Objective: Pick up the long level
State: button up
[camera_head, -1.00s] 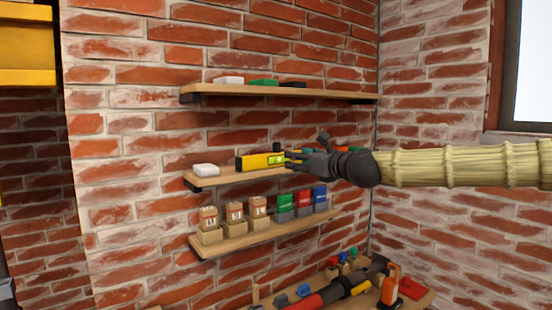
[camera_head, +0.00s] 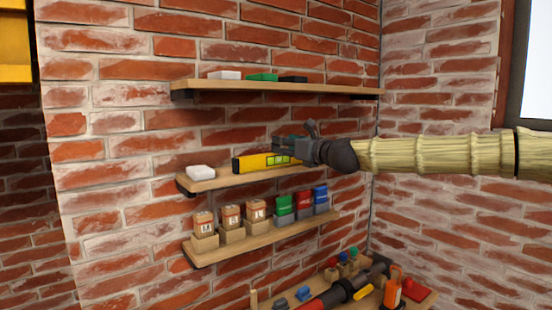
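The long level (camera_head: 256,162) is a yellow bar with a black left end and a greenish vial window, on the middle wall shelf (camera_head: 212,184). My gripper (camera_head: 285,148) is at the right part of the level, with its dark fingers just above and against its upper edge. The right end of the level is hidden behind my gripper. I cannot tell whether the fingers are closed on it. The level looks to be resting on the shelf.
A white block (camera_head: 201,172) lies left of the level on the same shelf. The top shelf (camera_head: 215,88) holds small blocks, and the lower shelf (camera_head: 206,255) holds several boxes. A bench (camera_head: 409,300) with tools stands below. A window (camera_head: 530,70) is at right.

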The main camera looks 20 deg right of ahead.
jog(key=p+x, duration=0.3)
jog(key=x, duration=0.1)
jog(key=shift+w+a+r, duration=0.1)
jog(key=shift+w+a, duration=0.05)
jog(key=shift+w, duration=0.1)
jog(key=shift+w+a, duration=0.1)
jog(key=shift+w, duration=0.35)
grip_shut()
